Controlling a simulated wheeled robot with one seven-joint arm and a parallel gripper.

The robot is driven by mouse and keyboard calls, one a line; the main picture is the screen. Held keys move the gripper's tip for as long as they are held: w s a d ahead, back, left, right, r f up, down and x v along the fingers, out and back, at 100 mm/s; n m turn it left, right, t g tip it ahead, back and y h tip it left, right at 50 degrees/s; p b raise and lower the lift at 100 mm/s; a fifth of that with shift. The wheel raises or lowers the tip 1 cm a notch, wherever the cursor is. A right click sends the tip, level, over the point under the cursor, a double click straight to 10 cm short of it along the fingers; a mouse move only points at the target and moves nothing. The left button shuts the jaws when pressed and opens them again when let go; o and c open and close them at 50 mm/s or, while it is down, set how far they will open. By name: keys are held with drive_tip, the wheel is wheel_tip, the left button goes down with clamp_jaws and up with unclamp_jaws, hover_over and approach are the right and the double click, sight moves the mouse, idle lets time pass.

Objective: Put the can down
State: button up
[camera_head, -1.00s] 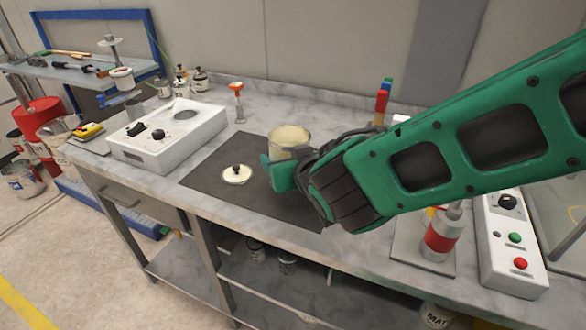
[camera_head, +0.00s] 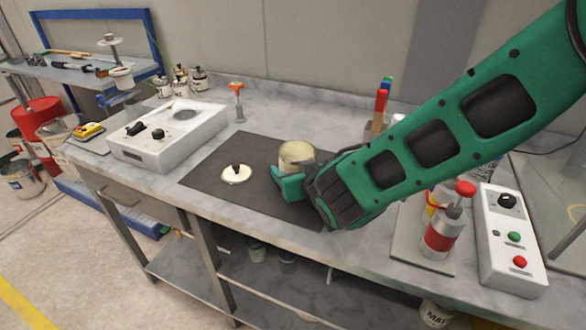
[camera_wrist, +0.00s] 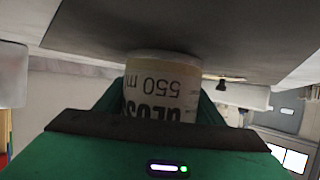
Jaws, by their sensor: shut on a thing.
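The can (camera_head: 297,155) is a cream-coloured cylinder, open at the top in the head view. My gripper (camera_head: 290,180) is shut on it, over the right part of the dark mat (camera_head: 218,171). In the wrist view the can (camera_wrist: 160,85) shows a pale label with "550 ml" and reads upside down, between the green fingers. Its base looks very close to the mat (camera_wrist: 240,30); I cannot tell whether it touches. A cream lid (camera_head: 237,174) with a dark knob lies on the mat left of the can.
A white box with knobs (camera_head: 165,138) stands left of the mat. An orange-topped tool (camera_head: 237,100) stands behind it. The mat's left part is free apart from the lid.

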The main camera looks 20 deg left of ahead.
sight(297, 169)
drive_tip(key=o, duration=1.9)
drive_tip(key=shift+f, duration=0.15)
drive_tip(key=shift+s+d+r, duration=0.2)
drive_tip(key=shift+r, duration=0.1)
drive_tip(key=v, duration=1)
drive_tip(key=shift+s+d+r, duration=0.2)
drive_tip(key=shift+s+d, duration=0.25)
drive_tip(key=shift+s, duration=0.05)
